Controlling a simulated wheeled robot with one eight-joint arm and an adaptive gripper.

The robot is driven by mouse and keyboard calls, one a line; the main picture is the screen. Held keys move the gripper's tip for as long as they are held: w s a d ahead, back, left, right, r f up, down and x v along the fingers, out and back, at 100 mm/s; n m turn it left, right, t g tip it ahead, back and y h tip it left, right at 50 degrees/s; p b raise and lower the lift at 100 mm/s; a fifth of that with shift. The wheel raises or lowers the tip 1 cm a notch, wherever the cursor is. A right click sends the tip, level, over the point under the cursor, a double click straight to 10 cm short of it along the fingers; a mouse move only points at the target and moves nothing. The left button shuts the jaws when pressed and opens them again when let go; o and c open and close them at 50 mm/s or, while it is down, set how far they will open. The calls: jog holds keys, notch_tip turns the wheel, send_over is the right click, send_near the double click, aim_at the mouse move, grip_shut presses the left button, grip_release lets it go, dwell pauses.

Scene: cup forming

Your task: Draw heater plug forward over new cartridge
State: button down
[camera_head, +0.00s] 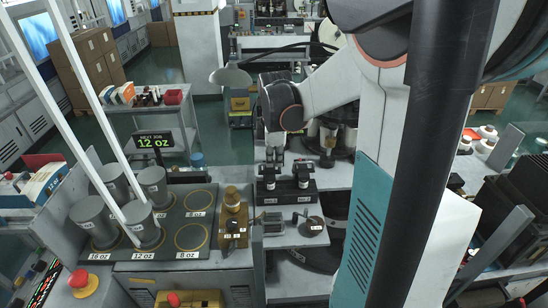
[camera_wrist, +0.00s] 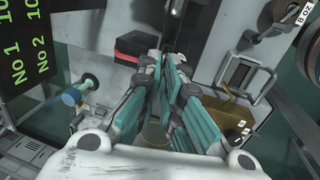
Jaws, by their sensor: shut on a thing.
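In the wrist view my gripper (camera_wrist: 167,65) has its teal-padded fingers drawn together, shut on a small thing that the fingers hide. I cannot make out the heater plug or the new cartridge for sure. In the head view the end of my arm hangs down just behind a black block, and the fingertips are hard to tell there. The black block (camera_head: 286,196) carries two dark upright cylinders with pale bands, one on the left (camera_head: 270,182) and one on the right (camera_head: 303,178).
A brass-coloured box (camera_head: 235,222) stands left of the block. Grey cups (camera_head: 142,224) stand on a plate (camera_head: 172,238) with ringed spots. A sign (camera_head: 154,142) reads 12 oz.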

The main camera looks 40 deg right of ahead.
jog(key=c, duration=1.7)
grip_release()
jog(key=r, duration=0.5)
jog(key=s+a+r, duration=0.1)
jog(key=r, duration=0.1)
jog(key=shift+s+r, duration=0.1)
jog(key=shift+r, duration=0.05)
